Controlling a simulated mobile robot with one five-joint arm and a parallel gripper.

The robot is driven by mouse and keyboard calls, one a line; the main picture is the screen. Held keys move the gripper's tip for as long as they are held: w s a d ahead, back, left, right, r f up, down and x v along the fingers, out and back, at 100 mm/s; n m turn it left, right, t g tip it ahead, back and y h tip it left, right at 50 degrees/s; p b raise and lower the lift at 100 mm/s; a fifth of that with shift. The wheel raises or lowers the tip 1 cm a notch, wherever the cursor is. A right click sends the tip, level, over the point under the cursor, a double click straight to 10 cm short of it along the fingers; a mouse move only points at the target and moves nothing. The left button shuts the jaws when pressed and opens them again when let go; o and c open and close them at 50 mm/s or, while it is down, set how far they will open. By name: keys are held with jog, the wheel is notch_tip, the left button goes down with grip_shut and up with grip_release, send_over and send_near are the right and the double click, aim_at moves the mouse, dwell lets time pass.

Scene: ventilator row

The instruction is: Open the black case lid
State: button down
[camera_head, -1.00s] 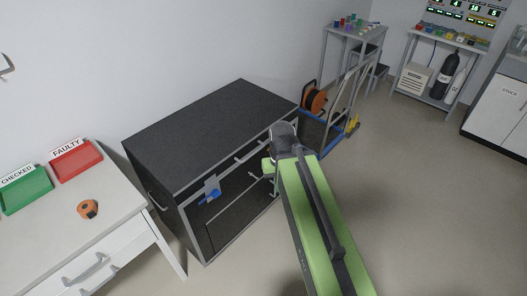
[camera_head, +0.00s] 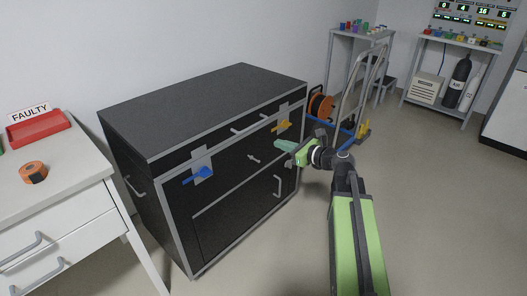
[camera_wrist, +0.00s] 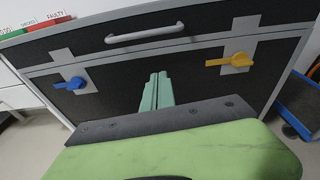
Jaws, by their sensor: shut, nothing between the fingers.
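The black case (camera_head: 205,105) stands in the middle of the head view, with grey edges and its lid down. A grey lid handle (camera_head: 250,122) is on the upper front; it also shows in the wrist view (camera_wrist: 145,34). A blue latch (camera_head: 198,175) is at the front left and a yellow latch (camera_head: 281,126) at the front right. In the wrist view both the blue latch (camera_wrist: 70,84) and the yellow latch (camera_wrist: 230,61) lie sideways. My gripper (camera_head: 279,145) is shut and empty, in front of the case between the latches, below the handle; its fingertips show (camera_wrist: 157,76).
A white drawer table (camera_head: 70,175) with a red tray (camera_head: 38,129) and an orange tape measure (camera_head: 33,172) stands left of the case. A trolley (camera_head: 345,125) with an orange reel stands to the right. The floor in front is open.

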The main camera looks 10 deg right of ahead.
jog(key=shift+m, duration=0.5)
jog(key=x, duration=0.3)
jog(key=b+x, duration=0.1)
jog(key=x, duration=0.5)
jog(key=shift+w+d+r, duration=0.1)
jog(key=shift+w+d, duration=0.05)
jog(key=shift+w, duration=0.5)
jog(key=r+p, duration=0.4)
jog(key=shift+s+d+r, duration=0.1)
jog(key=shift+s+d, duration=0.05)
jog(key=shift+s, duration=0.2)
